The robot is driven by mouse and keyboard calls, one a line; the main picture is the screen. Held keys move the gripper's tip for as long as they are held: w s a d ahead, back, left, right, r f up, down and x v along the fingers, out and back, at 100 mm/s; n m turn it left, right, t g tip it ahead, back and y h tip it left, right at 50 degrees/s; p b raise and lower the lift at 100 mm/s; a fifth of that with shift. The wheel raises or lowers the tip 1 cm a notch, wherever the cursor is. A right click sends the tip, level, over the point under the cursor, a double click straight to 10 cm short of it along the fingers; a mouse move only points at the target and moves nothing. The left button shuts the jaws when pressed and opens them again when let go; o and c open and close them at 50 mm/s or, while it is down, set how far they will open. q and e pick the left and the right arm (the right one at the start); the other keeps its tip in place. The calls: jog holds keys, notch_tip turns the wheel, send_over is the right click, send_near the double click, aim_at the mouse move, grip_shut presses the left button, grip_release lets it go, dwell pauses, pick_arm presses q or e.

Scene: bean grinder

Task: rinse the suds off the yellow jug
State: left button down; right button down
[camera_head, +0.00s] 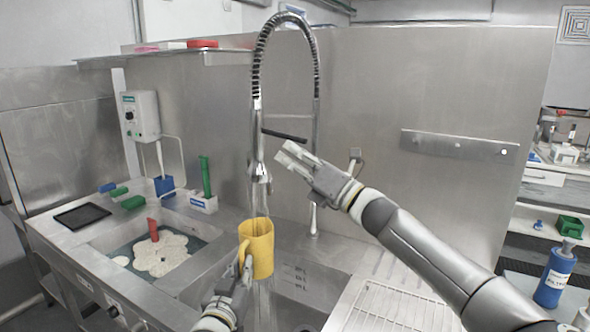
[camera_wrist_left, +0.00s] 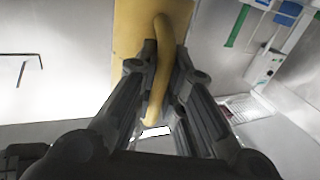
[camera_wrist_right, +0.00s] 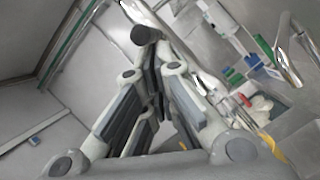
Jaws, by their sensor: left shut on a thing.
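The yellow jug (camera_head: 262,248) is held upright above the right-hand sink basin, under the tap's spray head (camera_head: 260,172). Thin pale streaks like running water show between the spray head and the jug, and below it. I cannot make out suds on the jug. My left gripper (camera_head: 245,272) is shut on the jug's handle; the left wrist view shows the handle (camera_wrist_left: 160,60) between its fingers. My right gripper (camera_head: 287,158) is empty beside the spray head, just below the tap's black bar (camera_head: 284,136). Its finger gap is unclear.
The left basin (camera_head: 205,258) holds foamy water (camera_head: 160,255) and a red-handled thing (camera_head: 153,229). A wire rack (camera_head: 395,308) lies to the right. The tall spring tap (camera_head: 318,80) stands behind the jug. A blue bottle (camera_head: 555,275) stands far right.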

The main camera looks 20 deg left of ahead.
jog(key=s+d+f, duration=0.4)
jog(key=d+f, duration=0.2)
jog(key=d, duration=0.2)
jog(key=c, duration=2.2)
grip_release()
jog(key=shift+s+d+f, duration=0.1)
jog(key=shift+d, duration=0.2)
jog(key=o, duration=0.3)
jog(key=shift+d, duration=0.15)
jog(key=shift+o, duration=1.2)
jog(key=shift+r+n, duration=0.35)
jog(key=shift+n, duration=0.35)
jog(key=shift+o, duration=0.8)
jog(key=r+n, duration=0.1)
jog(key=n, duration=0.1)
jog(key=r+n+g, duration=0.1)
jog(key=n, duration=0.1)
jog(key=r+n+h, duration=0.1)
jog(key=n, duration=0.2)
jog(key=shift+w+d+r+g, duration=0.25)
jog(key=shift+w+g, duration=0.15)
jog(key=n+h, duration=0.3)
jog(key=n, duration=0.7)
send_near(285, 137)
jog(key=shift+t, duration=0.4)
jog(key=shift+w+f+x, duration=0.15)
jog(key=shift+x, duration=1.85)
jog(key=shift+w+f+x, duration=0.15)
jog(key=shift+x, duration=1.9)
